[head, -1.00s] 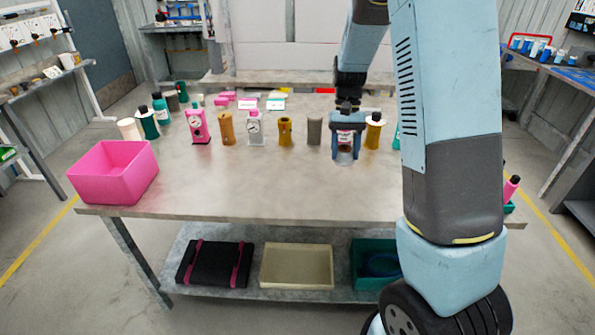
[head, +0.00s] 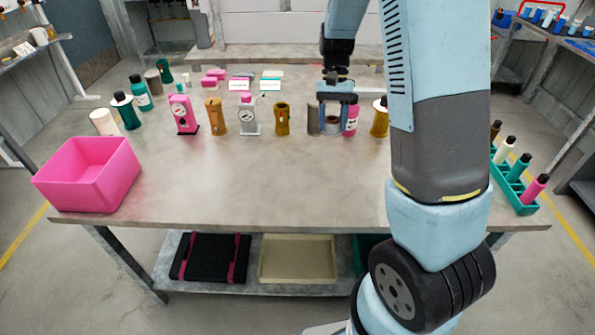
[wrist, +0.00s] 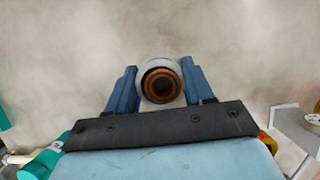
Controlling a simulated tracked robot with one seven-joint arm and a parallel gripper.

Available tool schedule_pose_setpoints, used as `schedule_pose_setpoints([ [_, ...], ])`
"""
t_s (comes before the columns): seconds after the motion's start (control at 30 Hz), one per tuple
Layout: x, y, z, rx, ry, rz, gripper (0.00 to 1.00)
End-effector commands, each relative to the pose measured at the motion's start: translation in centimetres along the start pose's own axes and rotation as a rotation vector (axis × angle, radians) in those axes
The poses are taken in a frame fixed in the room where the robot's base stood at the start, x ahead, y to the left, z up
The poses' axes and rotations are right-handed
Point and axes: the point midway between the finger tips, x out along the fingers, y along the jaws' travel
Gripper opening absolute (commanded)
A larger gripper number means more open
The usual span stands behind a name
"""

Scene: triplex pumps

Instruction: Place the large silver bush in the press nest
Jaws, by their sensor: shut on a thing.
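My gripper (head: 336,112) is above the bench towards its right side, beside my arm. In the wrist view my gripper (wrist: 160,88) has a blue finger on each side of a round silver bush (wrist: 160,80). The bush is seen end-on, with a copper-brown ring and a dark bore inside its pale rim. My gripper is shut on it. In the head view the fingers mostly hide the bush. I cannot pick out the press nest with certainty in either view.
A pink bin (head: 86,174) stands at the bench's front left. A pink gauge device (head: 184,115), a brown cylinder (head: 216,117), a silver gauge device (head: 248,115) and an olive cylinder (head: 282,118) stand in a row left of my gripper. The bench front (head: 250,185) is clear.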

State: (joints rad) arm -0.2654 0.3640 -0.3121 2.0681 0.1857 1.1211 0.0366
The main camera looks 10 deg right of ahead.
Motion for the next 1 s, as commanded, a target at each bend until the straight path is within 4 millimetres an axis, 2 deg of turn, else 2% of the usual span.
schedule_pose_setpoints([
  [0.03, 0.7, -1.0, 0.5, -0.007, -0.002, 0.003, 0.10],
  [0.3, 4.2, -5.6, 2.8, -0.012, -0.002, 0.005, 0.10],
  [0.5, 7.8, -7.7, 3.2, -0.012, -0.004, 0.006, 0.10],
  [0.63, 9.3, -8.6, 3.3, -0.011, -0.002, 0.005, 0.10],
  [0.87, 10.3, -9.2, 3.3, -0.011, -0.001, 0.004, 0.10],
  [1.0, 11.7, -9.6, 3.2, -0.009, -0.003, 0.005, 0.10],
])
